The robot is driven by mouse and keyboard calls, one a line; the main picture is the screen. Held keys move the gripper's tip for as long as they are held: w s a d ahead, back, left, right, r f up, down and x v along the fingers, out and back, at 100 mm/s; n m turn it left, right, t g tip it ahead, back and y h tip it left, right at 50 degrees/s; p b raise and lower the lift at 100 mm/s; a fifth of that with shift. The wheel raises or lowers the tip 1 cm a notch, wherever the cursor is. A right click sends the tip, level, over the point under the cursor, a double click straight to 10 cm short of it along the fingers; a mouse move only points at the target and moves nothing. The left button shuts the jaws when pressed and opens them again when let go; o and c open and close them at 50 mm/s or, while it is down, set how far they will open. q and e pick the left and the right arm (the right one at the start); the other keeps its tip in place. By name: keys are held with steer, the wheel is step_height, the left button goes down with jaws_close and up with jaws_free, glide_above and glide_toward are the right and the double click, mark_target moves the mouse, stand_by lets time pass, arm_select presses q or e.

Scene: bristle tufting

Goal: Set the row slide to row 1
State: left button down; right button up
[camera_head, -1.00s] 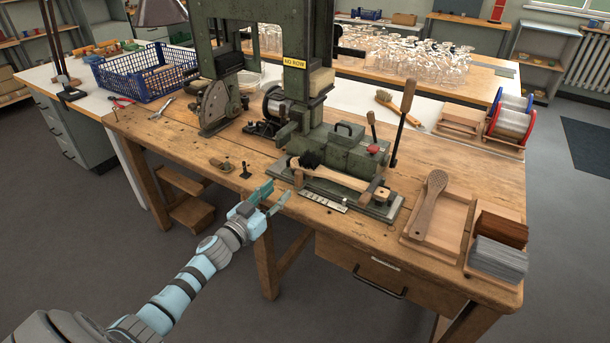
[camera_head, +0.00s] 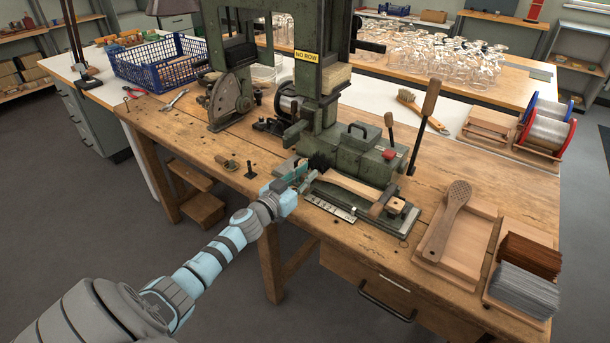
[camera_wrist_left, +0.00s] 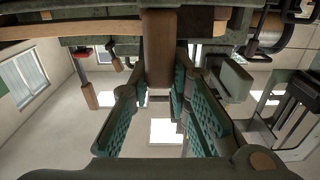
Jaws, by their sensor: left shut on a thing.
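My left gripper (camera_head: 301,178) is at the front left of the green tufting machine (camera_head: 362,153), beside the brush's black bristles. The brush (camera_head: 352,184) lies across the machine front with its wooden handle toward the right. A pale marked strip (camera_head: 331,208) lies along the base's front edge. In the left wrist view my left gripper (camera_wrist_left: 160,100) is shut on a brown wooden piece (camera_wrist_left: 158,45) between its green pads. I cannot tell whether that piece belongs to the brush or to the row slide. A yellow sign (camera_head: 307,56) reads NO ROW. My right gripper is not in view.
Two upright levers (camera_head: 425,115) stand at the machine's right. A wooden tray (camera_head: 463,236) with a paddle brush and a tray of bristle bundles (camera_head: 526,272) stand further right. A small black peg (camera_head: 250,170) stands on the bench left of my gripper.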

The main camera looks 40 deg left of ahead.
arm_select(q)
steer(key=a, duration=0.4)
steer(key=shift+s+a+f+b, duration=0.1)
steer(key=shift+a+b, duration=0.3)
steer(key=c, duration=1.5)
jaws_free()
steer(key=s, duration=1.2)
steer(key=shift+d, duration=0.15)
